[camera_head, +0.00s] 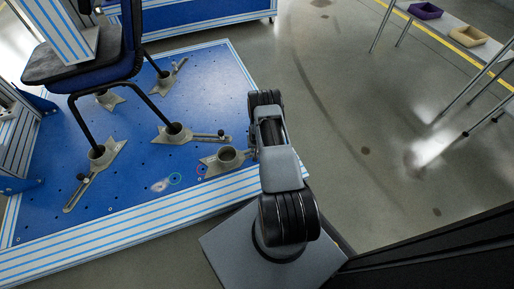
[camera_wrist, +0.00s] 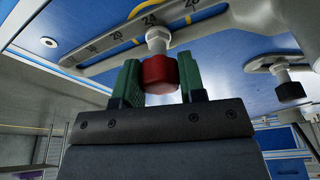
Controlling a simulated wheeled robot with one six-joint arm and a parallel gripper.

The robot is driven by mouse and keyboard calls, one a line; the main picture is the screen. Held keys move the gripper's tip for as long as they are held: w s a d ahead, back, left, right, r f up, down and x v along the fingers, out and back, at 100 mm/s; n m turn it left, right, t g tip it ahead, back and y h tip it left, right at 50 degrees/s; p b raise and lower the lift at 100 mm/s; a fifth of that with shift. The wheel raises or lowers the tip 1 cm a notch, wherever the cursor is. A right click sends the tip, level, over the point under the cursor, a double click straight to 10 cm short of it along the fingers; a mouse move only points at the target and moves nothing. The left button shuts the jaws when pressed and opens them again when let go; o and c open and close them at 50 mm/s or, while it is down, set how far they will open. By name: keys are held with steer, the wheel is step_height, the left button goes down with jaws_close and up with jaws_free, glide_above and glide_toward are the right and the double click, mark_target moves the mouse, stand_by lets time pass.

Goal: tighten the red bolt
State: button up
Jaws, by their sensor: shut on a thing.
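The red bolt (camera_wrist: 160,73) shows in the wrist view, a dark red head on a pale metal nut and shank. It stands at the slotted, number-marked arm of a grey metal clamp (camera_wrist: 110,42). My gripper (camera_wrist: 158,84) has its green finger pads on both sides of the red head and is shut on it. In the head view my arm reaches to the right edge of the blue platform (camera_head: 150,190), beside a grey clamp (camera_head: 222,163). The bolt and my fingertips are hidden there.
A dark chair (camera_head: 85,60) stands with its legs in several grey clamps on the platform. A second clamp with a black bolt (camera_wrist: 291,90) is at the right in the wrist view. Purple (camera_head: 425,11) and tan (camera_head: 468,36) bins sit on a table. The floor (camera_head: 340,110) between is clear.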

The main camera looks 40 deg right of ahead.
steer(key=shift+f, duration=0.1)
steer(key=shift+f+m+b, duration=0.1)
steer(key=shift+m+b, duration=0.7)
steer(key=shift+m, duration=0.1)
steer(key=shift+m+h+b, duration=0.3)
steer(key=shift+m+b, duration=0.5)
steer(key=shift+b, duration=0.25)
steer(key=shift+m+g, duration=0.3)
steer(key=shift+m+b, duration=0.5)
steer(key=shift+b, duration=0.85)
steer(key=shift+m+g+h, duration=0.3)
steer(key=shift+m+g, duration=0.1)
steer(key=shift+m, duration=1.1)
steer(key=o, duration=0.9)
steer(key=shift+r, duration=0.2)
